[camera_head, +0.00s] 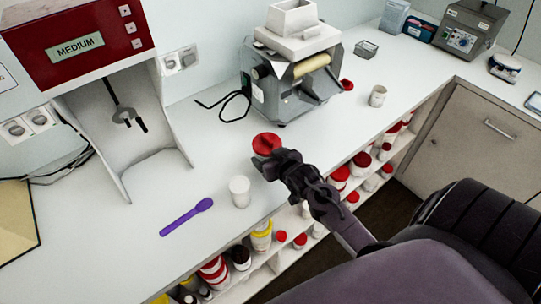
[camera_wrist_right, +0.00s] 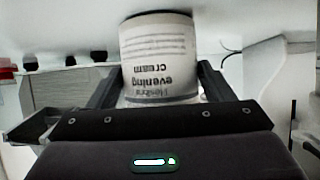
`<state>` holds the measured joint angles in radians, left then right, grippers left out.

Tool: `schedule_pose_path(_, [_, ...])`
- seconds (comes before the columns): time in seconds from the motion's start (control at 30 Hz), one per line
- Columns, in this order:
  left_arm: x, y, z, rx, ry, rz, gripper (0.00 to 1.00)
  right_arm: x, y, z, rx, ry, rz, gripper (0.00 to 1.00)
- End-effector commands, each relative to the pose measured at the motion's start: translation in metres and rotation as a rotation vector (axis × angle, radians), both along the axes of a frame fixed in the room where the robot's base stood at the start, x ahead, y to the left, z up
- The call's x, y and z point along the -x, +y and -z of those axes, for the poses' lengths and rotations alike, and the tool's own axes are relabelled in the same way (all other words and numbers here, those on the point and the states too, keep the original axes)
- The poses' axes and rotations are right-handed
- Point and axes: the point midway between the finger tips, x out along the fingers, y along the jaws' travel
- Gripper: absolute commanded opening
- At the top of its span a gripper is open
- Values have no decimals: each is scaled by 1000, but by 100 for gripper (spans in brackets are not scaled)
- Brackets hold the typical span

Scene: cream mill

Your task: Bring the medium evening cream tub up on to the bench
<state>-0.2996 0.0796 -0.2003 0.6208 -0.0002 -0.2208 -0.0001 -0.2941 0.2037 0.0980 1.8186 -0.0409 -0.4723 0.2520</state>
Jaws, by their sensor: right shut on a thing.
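The evening cream tub is a white tub with a red lid (camera_head: 267,144), over the bench (camera_head: 225,150) near its front edge in the head view. My right gripper (camera_head: 268,163) is shut on it from the front edge side. In the right wrist view the white tub (camera_wrist_right: 158,55) sits between the fingers, its "evening cream" label upside down. The head view hides most of the tub's side behind my gripper. I cannot tell whether its base touches the bench. My left gripper is not in view.
A white tub (camera_head: 240,190) and a purple spatula (camera_head: 187,217) lie left of my gripper. The grey mill (camera_head: 290,75) stands behind, a red mixer marked MEDIUM (camera_head: 80,45) at left. Several tubs (camera_head: 339,177) fill the shelves below.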

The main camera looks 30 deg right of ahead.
Motion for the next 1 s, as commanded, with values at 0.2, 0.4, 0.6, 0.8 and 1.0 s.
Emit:
schedule_pose_path(0.2, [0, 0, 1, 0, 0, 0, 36, 0, 0, 3, 0, -1, 0, 80])
schedule_pose_path(0.4, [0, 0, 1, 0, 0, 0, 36, 0, 0, 3, 0, 0, 0, 96])
schedule_pose_path(0.6, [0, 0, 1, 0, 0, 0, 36, 0, 0, 2, 0, 0, 0, 96])
schedule_pose_path(0.8, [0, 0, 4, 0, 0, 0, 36, 13, 1, -5, 0, 1, 0, 96])
schedule_pose_path(1.0, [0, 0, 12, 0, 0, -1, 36, 48, 6, -23, 0, 2, -1, 96])
